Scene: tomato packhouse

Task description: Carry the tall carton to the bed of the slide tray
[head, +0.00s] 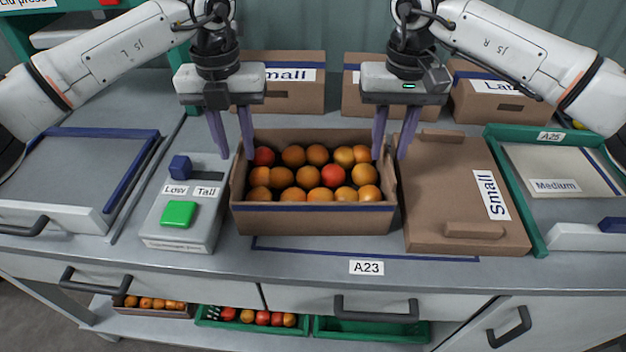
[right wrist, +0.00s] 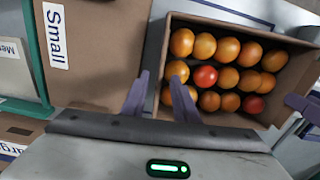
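An open brown carton (head: 315,218) with a blue stripe, filled with orange and red tomatoes, stands at the middle of the bench; I take it as the tall carton. My left gripper (head: 237,156) is open, its fingers astride the carton's left wall. My right gripper (head: 390,158) is open over the right wall. In the right wrist view, this gripper (right wrist: 157,95) has one finger inside and one outside the carton's wall (right wrist: 216,131), with a gap between them. A flat grey tray (head: 75,168) with blue edges and a front handle, apparently the slide tray, lies empty at the left.
A box marked Low and Tall (head: 150,222), with a blue knob and green button, stands between tray and carton. A brown lid marked Small (head: 450,185) lies close on the right. A green-framed place marked Medium (head: 512,190) is further right. Closed cartons (head: 290,95) stand behind.

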